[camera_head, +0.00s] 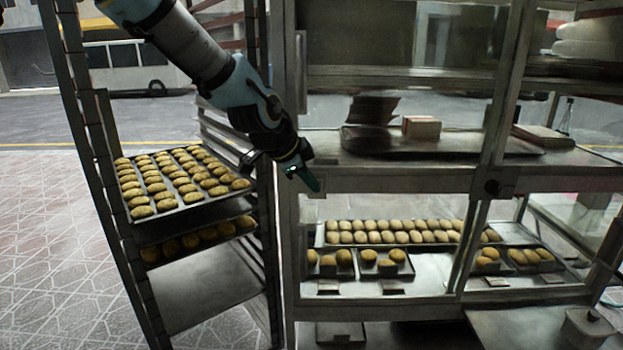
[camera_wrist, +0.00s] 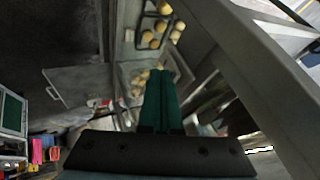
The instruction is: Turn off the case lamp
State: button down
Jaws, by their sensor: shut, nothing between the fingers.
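The glass-fronted display case (camera_head: 390,180) fills the right of the head view, with buns on metal trays behind its lower panes. No lamp is clearly visible.
A tall metal rack (camera_head: 150,225) with trays of buns stands left of the case. A small box (camera_head: 421,127) sits on a tray on the case's upper shelf. A lidded container (camera_head: 588,328) is at the lower right. Tiled floor (camera_head: 50,230) is open at the left.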

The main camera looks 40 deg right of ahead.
jog(key=shift+w, duration=0.1)
jog(key=shift+w+d+r+p, duration=0.1)
jog(key=shift+w+d+p, duration=0.15)
jog(key=shift+p, duration=0.4)
jog(key=shift+r+p, duration=0.75)
jog(key=shift+r, duration=0.1)
jog(key=shift+s, duration=0.15)
